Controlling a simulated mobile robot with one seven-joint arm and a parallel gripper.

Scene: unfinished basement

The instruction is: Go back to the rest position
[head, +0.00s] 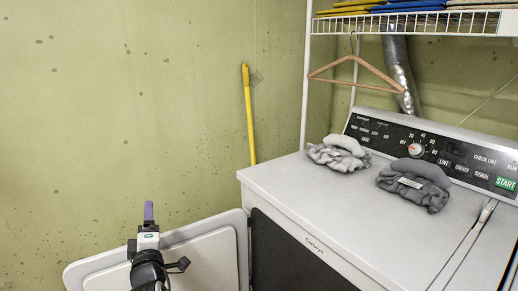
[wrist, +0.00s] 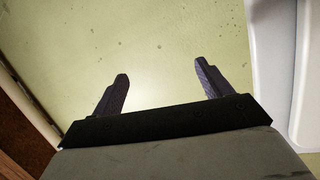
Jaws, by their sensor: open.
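My gripper (head: 149,212) is at the lower left of the head view, in front of the open dryer door (head: 215,262). In the wrist view my gripper (wrist: 160,72) shows two dark fingers spread well apart with nothing between them. The green-yellow wall lies beyond the fingers. The dryer (head: 320,215) stands at the right of the head view. Two grey cloth bundles lie on its top, a lighter one (head: 338,154) on the left and a darker one (head: 415,184) on the right.
A wire shelf (head: 420,22) with folded cloths is above the dryer, and a wooden hanger (head: 356,72) hangs from it. A yellow pole (head: 249,115) leans on the wall. A silver duct (head: 400,75) runs behind the control panel. The wall area above my gripper is clear.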

